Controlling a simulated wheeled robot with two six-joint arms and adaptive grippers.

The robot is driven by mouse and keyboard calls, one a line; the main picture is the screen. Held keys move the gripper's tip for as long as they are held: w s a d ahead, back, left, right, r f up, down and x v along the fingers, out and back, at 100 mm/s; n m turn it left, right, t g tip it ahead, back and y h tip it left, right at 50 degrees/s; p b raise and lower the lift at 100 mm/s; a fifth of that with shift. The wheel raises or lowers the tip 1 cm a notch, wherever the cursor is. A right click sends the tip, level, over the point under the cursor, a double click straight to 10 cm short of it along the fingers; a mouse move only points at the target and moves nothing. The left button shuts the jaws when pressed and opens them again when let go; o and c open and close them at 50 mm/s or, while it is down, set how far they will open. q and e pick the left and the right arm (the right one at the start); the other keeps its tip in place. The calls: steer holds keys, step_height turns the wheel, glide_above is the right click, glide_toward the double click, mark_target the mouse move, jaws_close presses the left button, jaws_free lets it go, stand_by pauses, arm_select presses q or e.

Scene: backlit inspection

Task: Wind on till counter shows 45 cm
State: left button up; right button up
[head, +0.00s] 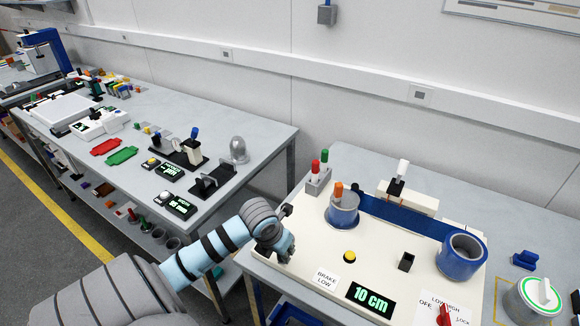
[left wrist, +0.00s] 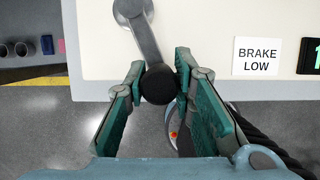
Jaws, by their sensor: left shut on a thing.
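A cream winding station carries a counter (head: 370,299) that reads 10 cm in green. A blue web (head: 400,215) runs between a left reel (head: 343,215) and a right reel (head: 463,258). A grey crank arm (left wrist: 142,38) with a black knob (left wrist: 158,83) sits at the station's left edge. My left gripper (head: 284,246) is at that edge; in the left wrist view its teal fingers (left wrist: 158,88) are shut on the knob, one on each side. A red switch (head: 445,314) stands by LOW, HIGH, OFF and LOCK labels. My right gripper is not in view.
A yellow button (head: 349,255), a small black post (head: 406,262) and a BRAKE LOW label (head: 326,280) are on the station top. Red and green pens (head: 320,172) stand behind. A round green-rimmed device (head: 535,299) is at right. Another bench (head: 150,140) stands left.

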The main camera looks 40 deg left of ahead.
arm_select(q)
steer(key=shift+s+a, duration=0.3)
steer(key=shift+a, duration=0.15)
steer(key=shift+s+a, duration=0.2)
steer(key=shift+a, duration=0.35)
steer(key=shift+s+a, duration=0.15)
steer(key=shift+a, duration=0.9)
steer(key=shift+w+a, duration=0.15)
steer(key=shift+a, duration=1.45)
steer(key=shift+w, duration=0.1)
